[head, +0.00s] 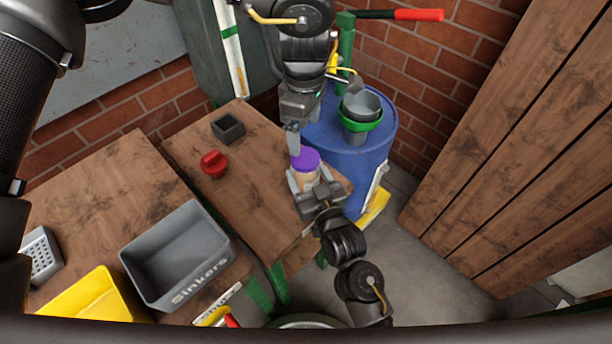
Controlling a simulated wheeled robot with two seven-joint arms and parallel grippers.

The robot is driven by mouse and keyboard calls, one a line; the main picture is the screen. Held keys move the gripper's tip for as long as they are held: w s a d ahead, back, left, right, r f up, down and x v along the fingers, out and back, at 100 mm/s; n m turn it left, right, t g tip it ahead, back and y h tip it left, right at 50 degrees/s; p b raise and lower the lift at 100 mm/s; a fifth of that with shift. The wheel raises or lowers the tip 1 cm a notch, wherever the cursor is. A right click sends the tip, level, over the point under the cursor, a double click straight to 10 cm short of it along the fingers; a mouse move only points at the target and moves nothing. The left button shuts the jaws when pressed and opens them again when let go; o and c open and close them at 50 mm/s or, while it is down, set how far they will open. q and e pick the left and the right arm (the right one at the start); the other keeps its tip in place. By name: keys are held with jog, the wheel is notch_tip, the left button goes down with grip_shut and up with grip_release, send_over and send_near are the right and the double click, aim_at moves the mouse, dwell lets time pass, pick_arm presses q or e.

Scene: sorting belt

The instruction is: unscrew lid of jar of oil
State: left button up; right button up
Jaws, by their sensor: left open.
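The jar (309,178) has a pale beige body and a purple lid (305,159). It is upright at the right part of the wooden table. My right gripper (308,183) comes in from below in the head view, with its fingers on both sides of the jar's body, shut on it. My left gripper (294,145) comes down from above, open, with its fingertips right at the back left of the purple lid. Whether it touches the lid is hard to tell. The jar's lower part is hidden by my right gripper.
A red object (214,163) and a small dark square box (228,128) are on the table (255,190) left of the jar. A grey "Sinkers" bin (190,290) and a yellow bin (88,300) are at lower left. A blue barrel (350,160) with a green-rimmed funnel (361,112) stands behind right.

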aim_at(305, 158)
jog(key=c, duration=1.2)
pick_arm(q)
jog(key=shift+m, duration=0.7)
pick_arm(e)
grip_shut()
pick_arm(q)
jog(key=m, duration=0.3)
jog(key=shift+f, duration=4)
jog(key=c, duration=1.1)
